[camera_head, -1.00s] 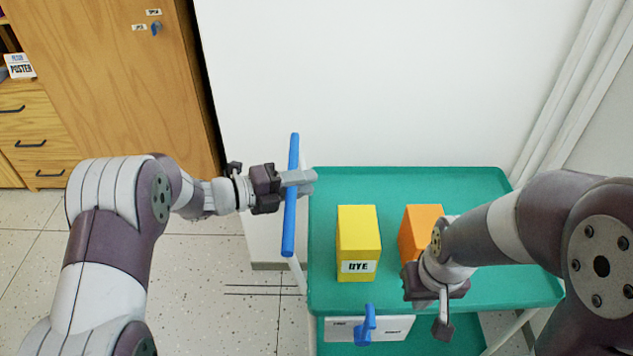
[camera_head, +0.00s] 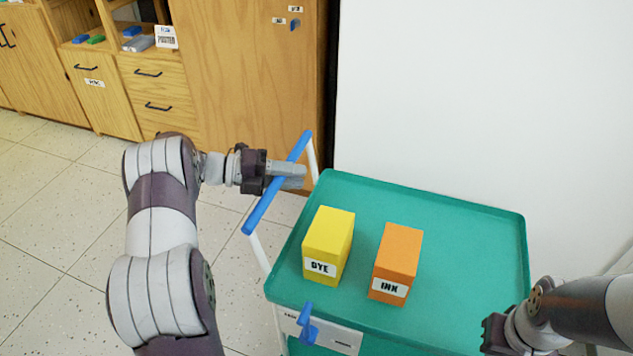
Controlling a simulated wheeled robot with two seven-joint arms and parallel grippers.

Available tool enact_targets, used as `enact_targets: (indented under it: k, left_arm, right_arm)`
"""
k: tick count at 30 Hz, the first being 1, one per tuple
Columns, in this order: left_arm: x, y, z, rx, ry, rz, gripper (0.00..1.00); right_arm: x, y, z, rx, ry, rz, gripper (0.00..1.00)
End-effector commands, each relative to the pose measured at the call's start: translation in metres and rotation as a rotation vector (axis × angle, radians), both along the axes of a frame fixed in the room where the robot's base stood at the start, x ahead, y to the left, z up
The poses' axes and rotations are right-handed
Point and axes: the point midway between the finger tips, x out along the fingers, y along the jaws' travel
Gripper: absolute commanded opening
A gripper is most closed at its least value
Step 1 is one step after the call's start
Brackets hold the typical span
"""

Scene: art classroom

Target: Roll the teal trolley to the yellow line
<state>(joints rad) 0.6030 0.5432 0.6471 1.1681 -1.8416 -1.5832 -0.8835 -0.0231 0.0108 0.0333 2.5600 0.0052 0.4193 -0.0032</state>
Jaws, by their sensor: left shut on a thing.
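The teal trolley (camera_head: 455,225) stands at the centre right, its tray turned at an angle to me. A blue push handle (camera_head: 262,207) on white posts runs along its left side. My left gripper (camera_head: 288,175) is shut on the blue handle near its upper part. A yellow DYE box (camera_head: 328,240) and an orange INK box (camera_head: 397,258) stand upright on the tray. My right gripper (camera_head: 492,335) is at the lower right, by the tray's front right corner; its fingers are mostly hidden. No yellow line shows in this view.
A tall wooden cabinet (camera_head: 235,90) and drawers (camera_head: 150,88) stand behind on the left. A white wall (camera_head: 430,90) is close behind the trolley. A blue lever (camera_head: 307,325) sticks out at the tray's front. Speckled floor (camera_head: 50,220) is clear at left.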

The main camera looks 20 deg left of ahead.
Motion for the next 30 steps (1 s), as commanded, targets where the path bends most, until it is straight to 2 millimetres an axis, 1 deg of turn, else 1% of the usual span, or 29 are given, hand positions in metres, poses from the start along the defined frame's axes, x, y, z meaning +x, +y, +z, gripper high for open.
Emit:
enact_targets:
  k: [1, 3, 7, 12, 20, 21, 22, 23, 30]
  left_arm:
    - [0.000, 0.007, -0.001, 0.002, 0.000, 0.003, 0.00]
    - [0.000, 0.013, -0.001, 0.001, 0.001, 0.001, 0.00]
    - [0.000, 0.021, -0.001, 0.001, 0.000, 0.002, 0.00]
    - [0.000, 0.024, 0.000, 0.001, -0.001, 0.001, 0.00]
    - [0.001, 0.024, 0.000, 0.001, -0.001, 0.001, 0.00]
    - [0.001, 0.024, 0.000, 0.001, -0.001, 0.001, 0.31]
    - [0.001, 0.024, 0.000, 0.001, -0.001, 0.001, 0.41]
    - [0.001, 0.024, 0.000, 0.001, -0.001, 0.001, 0.48]
    - [0.000, 0.024, 0.000, 0.000, -0.001, 0.000, 0.48]
  right_arm:
    - [0.000, 0.000, -0.001, 0.000, 0.000, 0.000, 0.00]
    - [0.000, 0.000, -0.001, 0.000, 0.000, 0.000, 0.00]
    - [0.000, 0.000, -0.002, 0.000, 0.000, 0.000, 0.00]
    - [0.000, 0.000, -0.002, 0.000, 0.000, 0.000, 0.00]
    - [0.000, 0.000, -0.002, 0.000, 0.000, 0.000, 0.00]
    - [0.000, 0.000, -0.002, 0.000, 0.000, 0.000, 0.00]
    - [0.000, 0.000, -0.002, 0.000, 0.000, 0.000, 0.00]
    - [0.000, 0.000, -0.002, 0.000, 0.000, 0.000, 0.00]
    - [0.000, 0.000, -0.002, 0.000, 0.000, 0.000, 0.00]
